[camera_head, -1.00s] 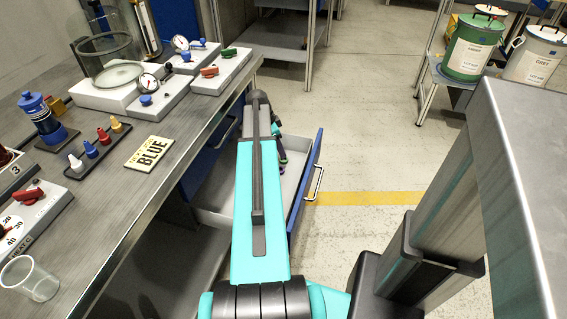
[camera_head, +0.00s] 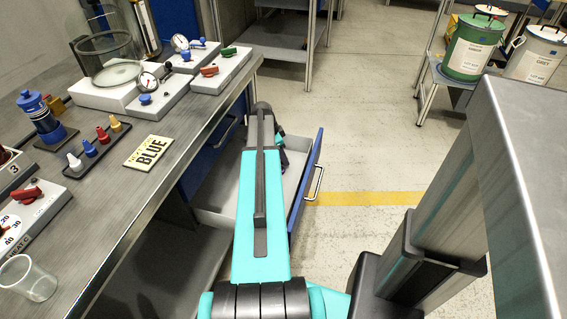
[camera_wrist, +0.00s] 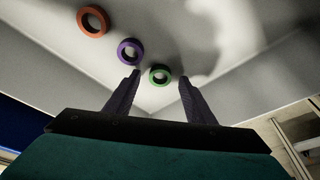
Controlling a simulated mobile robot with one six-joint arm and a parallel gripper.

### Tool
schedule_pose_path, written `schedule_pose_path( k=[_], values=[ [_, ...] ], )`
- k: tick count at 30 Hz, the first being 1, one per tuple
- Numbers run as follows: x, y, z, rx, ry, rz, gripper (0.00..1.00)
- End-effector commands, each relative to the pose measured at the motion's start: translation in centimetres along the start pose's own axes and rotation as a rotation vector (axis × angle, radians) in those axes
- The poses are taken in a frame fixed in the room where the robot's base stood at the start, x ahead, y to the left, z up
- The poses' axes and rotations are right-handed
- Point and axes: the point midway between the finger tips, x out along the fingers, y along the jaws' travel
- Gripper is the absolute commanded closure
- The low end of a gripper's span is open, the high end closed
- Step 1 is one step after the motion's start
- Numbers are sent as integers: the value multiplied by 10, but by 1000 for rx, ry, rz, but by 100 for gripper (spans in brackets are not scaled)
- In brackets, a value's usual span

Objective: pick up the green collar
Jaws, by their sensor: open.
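The green collar (camera_wrist: 159,74) is a small ring lying on the pale floor of the open drawer. In the wrist view it shows between and just beyond the fingertips of my gripper (camera_wrist: 159,76). My gripper is open, with nothing between its fingers. A purple collar (camera_wrist: 130,51) lies beside the green one, near the left fingertip. An orange-red collar (camera_wrist: 93,21) lies farther up and left. In the head view my arm hides the collars.
The drawer (camera_head: 217,192) stands pulled out from the workbench, its blue front (camera_head: 306,183) facing the aisle. Its pale walls stand close around my gripper.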

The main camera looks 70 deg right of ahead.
Motion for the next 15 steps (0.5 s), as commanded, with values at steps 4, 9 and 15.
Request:
schedule_pose_path(
  k=[4,9,15],
  values=[
    [8,0,-1,0,0,0,51],
    [8,0,-1,1,0,0,51],
    [8,0,-1,1,0,0,51]
  ],
)
